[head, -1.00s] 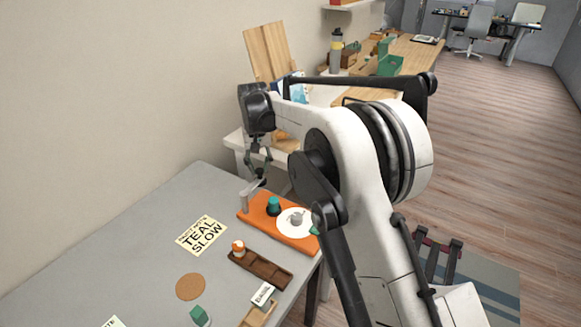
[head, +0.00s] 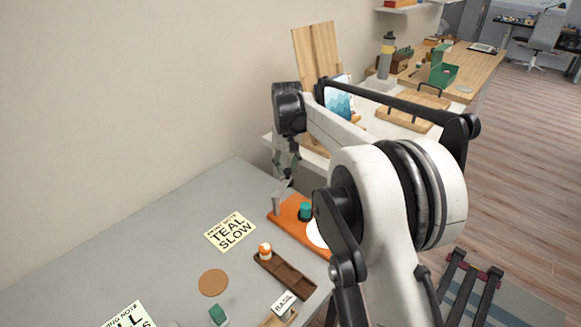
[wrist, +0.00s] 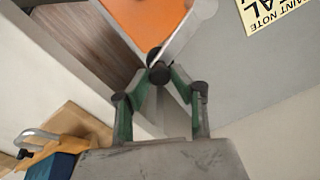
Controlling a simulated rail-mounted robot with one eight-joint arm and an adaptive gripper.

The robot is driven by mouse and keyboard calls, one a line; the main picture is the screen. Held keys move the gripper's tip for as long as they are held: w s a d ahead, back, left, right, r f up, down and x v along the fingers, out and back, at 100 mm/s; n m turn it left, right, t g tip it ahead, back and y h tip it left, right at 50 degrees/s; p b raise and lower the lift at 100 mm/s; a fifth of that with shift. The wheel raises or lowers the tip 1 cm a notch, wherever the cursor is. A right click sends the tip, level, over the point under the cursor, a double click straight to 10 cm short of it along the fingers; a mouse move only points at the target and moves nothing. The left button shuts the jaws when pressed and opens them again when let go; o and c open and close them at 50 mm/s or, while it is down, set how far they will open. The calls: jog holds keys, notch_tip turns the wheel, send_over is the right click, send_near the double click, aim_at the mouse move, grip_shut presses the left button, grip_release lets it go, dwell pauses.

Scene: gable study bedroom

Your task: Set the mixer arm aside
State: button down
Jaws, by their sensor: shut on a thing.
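The mixer arm (head: 277,204) is a grey bar on a short post at the far left corner of the orange base (head: 284,221). In the wrist view the pale bar of the mixer arm (wrist: 184,34) runs from my fingertips toward the upper right, above the orange base (wrist: 148,16). My gripper (head: 286,181) points down at the bar's free end. In the wrist view my gripper (wrist: 159,75) is shut on that end, near a dark round knob. The mixer arm still appears to be at the base. My own arm hides the base's right part.
A teal knob (head: 305,211) and a partly hidden white disc (head: 316,234) are on the base. A brown tray (head: 285,275) with an orange-and-white jar (head: 265,250), a cork coaster (head: 213,283) and a yellow note (head: 230,231) lie nearby. The grey table (head: 150,255) is clear toward the wall.

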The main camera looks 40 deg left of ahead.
jog(key=c, duration=1.5)
grip_release()
notch_tip(320, 180, up, 12)
jog(key=shift+r, duration=0.1)
